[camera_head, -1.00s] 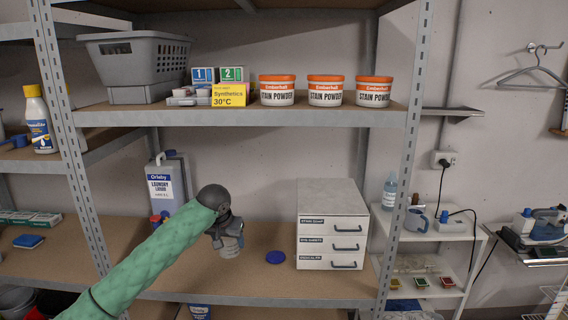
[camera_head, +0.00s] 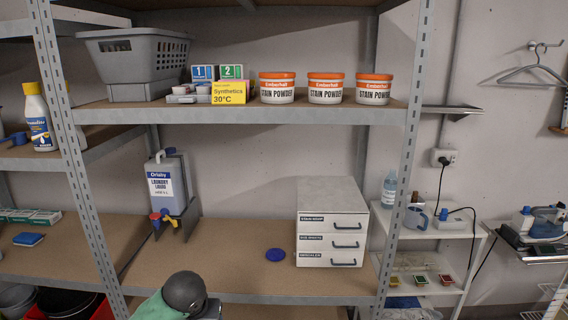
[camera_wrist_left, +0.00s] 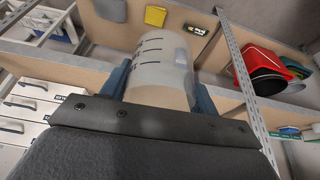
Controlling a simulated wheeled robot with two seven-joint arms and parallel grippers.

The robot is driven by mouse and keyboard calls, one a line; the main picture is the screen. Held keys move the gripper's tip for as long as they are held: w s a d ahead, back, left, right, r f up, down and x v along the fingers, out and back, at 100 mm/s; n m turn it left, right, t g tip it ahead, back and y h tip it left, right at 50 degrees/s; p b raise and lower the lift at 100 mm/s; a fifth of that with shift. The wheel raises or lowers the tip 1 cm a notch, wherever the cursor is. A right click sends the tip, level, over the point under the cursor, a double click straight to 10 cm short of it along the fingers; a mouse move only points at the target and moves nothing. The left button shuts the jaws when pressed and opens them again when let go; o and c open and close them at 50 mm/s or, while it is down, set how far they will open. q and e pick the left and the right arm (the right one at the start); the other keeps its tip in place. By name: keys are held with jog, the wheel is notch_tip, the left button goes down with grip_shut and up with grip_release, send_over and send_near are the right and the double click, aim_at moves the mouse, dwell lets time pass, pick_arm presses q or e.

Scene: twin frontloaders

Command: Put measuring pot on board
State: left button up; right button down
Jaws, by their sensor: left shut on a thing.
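The measuring pot (camera_wrist_left: 165,62) is a clear, translucent cylinder with dark graduation marks, seen in the left wrist view between the blue fingers of my left gripper (camera_wrist_left: 163,85). The gripper is shut on it. In the head view my left wrist shows at the bottom edge, with a part of the gripper (camera_head: 207,311) in front of the lower shelf; the pot is out of that frame. The wooden shelf board (camera_head: 235,240) bears a round blue disc (camera_head: 276,255). I cannot tell for certain which surface is the task's board. My right gripper is not in view.
A laundry liquid container (camera_head: 168,188) with a tap stands on a stand at the shelf's left. A white drawer unit (camera_head: 332,230) stands at its right. Metal uprights (camera_head: 403,150) flank the bay. The shelf middle is mostly clear.

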pick_arm(q)
jog(key=shift+s+f, duration=0.55)
jog(key=shift+f, duration=0.25)
jog(key=shift+s+f, duration=0.55)
jog(key=shift+f, duration=0.2)
